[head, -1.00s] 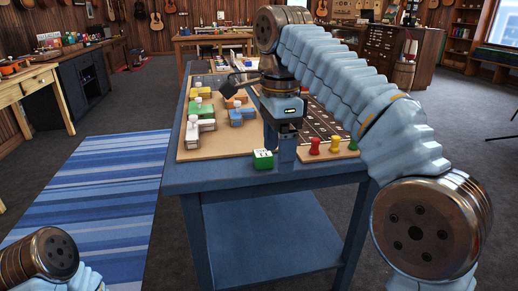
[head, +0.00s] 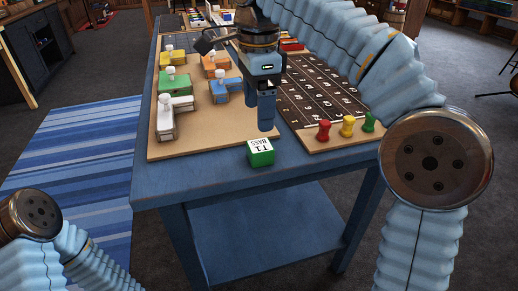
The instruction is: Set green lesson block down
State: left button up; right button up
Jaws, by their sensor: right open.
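The green lesson block (head: 261,156), with a white top lettered "T1 BASS", sits on the front part of the blue table (head: 215,185), near its front edge. My right gripper (head: 264,124) points down just above and behind the block, apart from it in the picture. Its jaws are open and nothing shows between them. My left arm shows only at the lower left; its gripper is out of view.
A tan board (head: 190,146) at left holds several coloured blocks with white knobs. Bare tabletop lies around the block.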

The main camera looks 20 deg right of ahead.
aim_at(259, 145)
notch_tip(259, 145, down, 5)
jog(key=shift+f+b, duration=0.2)
jog(key=shift+b, duration=0.3)
notch_tip(259, 145, down, 5)
jog(key=shift+w+d+f+b, duration=0.1)
jog(key=shift+d+b, duration=0.05)
jog(key=shift+b, duration=0.3)
jog(key=c, duration=1.1)
